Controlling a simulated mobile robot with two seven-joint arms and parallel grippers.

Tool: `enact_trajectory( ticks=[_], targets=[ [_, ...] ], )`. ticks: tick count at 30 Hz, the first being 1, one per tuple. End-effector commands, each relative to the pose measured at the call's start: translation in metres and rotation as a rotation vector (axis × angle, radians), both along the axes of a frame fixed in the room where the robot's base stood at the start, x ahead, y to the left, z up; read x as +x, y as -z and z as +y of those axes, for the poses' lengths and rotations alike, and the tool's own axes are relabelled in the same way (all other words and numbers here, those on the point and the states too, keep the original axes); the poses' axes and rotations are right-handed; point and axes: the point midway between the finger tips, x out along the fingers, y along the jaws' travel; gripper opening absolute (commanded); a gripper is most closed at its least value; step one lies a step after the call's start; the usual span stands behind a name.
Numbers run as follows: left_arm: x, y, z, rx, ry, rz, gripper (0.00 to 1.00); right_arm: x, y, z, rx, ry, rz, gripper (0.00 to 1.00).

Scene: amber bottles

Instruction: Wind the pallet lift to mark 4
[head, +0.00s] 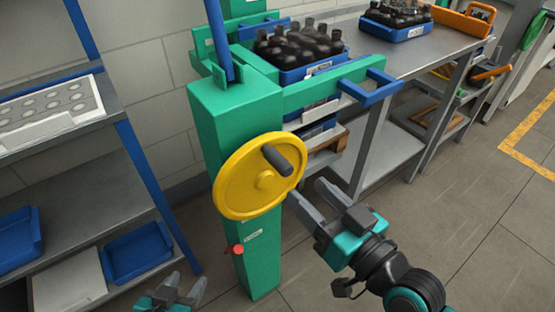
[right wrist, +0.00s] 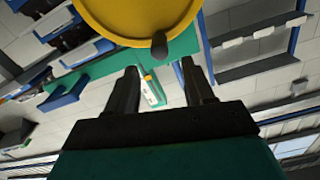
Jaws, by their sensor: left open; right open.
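The pallet lift is a green column (head: 237,110) with a yellow handwheel (head: 235,185) on its front. The wheel's dark knob (head: 284,160) sits at its upper right in the head view. In the right wrist view the wheel (right wrist: 130,12) fills the top and the knob (right wrist: 159,45) points towards me. My right gripper (head: 306,190) is open and empty, just right of the wheel and below the knob, apart from the knob. My left gripper (head: 182,288) is open and empty, low at the bottom edge. I cannot read any mark number.
A red knob (head: 235,250) sits low on the column. A blue crate of dark bottles (head: 318,66) is behind the lift's green arm and blue handle (head: 370,90). Another bottle crate (head: 402,33) stands on the workbench (head: 420,62). A shelf (head: 60,205) with blue bins is left.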

Motion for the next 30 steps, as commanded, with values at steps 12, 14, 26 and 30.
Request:
enact_trajectory(
  ticks=[12, 14, 26, 30],
  targets=[
    [0.0, 0.002, 0.003, 0.004, -0.003, -0.001, 0.53, 0.071, -0.001, 0.043, 0.002, 0.001, -0.001, 0.53],
    [0.0, 0.003, 0.003, 0.005, -0.003, 0.0, 0.53, 0.077, 0.0, 0.046, 0.0, 0.002, 0.0, 0.53],
    [-0.002, 0.004, 0.003, 0.005, -0.004, 0.007, 0.53, 0.087, 0.001, 0.053, -0.001, 0.002, 0.001, 0.53],
    [-0.002, 0.004, 0.003, 0.005, -0.004, 0.007, 0.53, 0.087, 0.001, 0.053, -0.001, 0.002, 0.002, 0.46]
  ],
)
